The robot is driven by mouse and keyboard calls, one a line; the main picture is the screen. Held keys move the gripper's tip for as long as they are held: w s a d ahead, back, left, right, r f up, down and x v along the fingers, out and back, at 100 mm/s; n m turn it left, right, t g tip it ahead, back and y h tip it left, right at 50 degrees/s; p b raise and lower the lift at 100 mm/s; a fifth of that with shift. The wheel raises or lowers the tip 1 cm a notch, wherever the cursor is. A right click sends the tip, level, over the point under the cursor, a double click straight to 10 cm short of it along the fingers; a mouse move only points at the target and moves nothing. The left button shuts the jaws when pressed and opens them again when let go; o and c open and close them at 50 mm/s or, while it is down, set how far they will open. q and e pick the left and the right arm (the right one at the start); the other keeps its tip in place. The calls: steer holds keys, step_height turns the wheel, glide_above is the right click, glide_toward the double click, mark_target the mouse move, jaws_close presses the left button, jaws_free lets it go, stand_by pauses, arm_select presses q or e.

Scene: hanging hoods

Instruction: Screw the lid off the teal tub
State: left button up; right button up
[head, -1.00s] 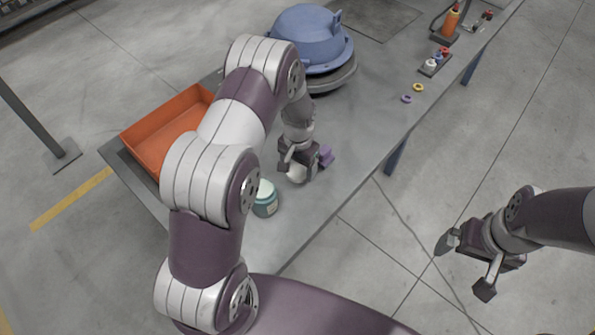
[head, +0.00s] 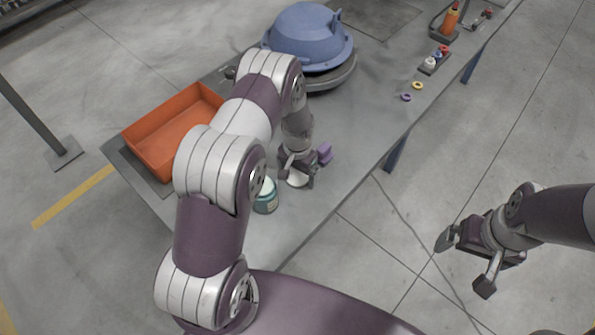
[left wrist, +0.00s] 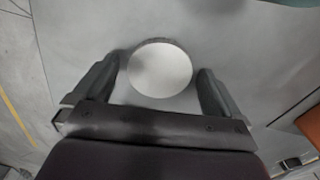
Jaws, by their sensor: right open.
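The teal tub (head: 265,202) stands upright on the bench with a pale round top, partly beside my left arm. A round white lid (head: 297,181) lies apart from it, to its right, under my left gripper (head: 297,178). In the left wrist view the white lid (left wrist: 160,69) sits between the two fingers (left wrist: 159,85), with a small gap on each side, so the gripper is open around it. My right gripper (head: 465,262) is open and empty over the floor, off the bench's right side.
An orange tray (head: 170,130) stands left, behind my arm. A blue hood (head: 308,38) is farther back. Small rings (head: 406,97) and a rack (head: 434,61) line the right edge. The bench (head: 335,190) right of the lid is clear.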

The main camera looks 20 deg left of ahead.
mark_target(298, 175)
arm_select(q)
steer(key=shift+r, duration=0.35)
step_height(298, 175, up, 11)
steer(key=b, duration=0.2)
steer(key=s+d+r+n, duration=0.1)
steer(key=s+r, duration=0.3)
steer(key=s, duration=0.4)
steer(key=s+d+r+t, duration=0.1)
steer(key=s+d+r, duration=0.2)
steer(key=s, duration=0.6)
step_height(298, 175, up, 2)
steer(key=shift+r+n, duration=0.2)
steer(key=shift+n, duration=0.2)
steer(key=shift+s, duration=0.25)
steer(key=shift+w, duration=0.15)
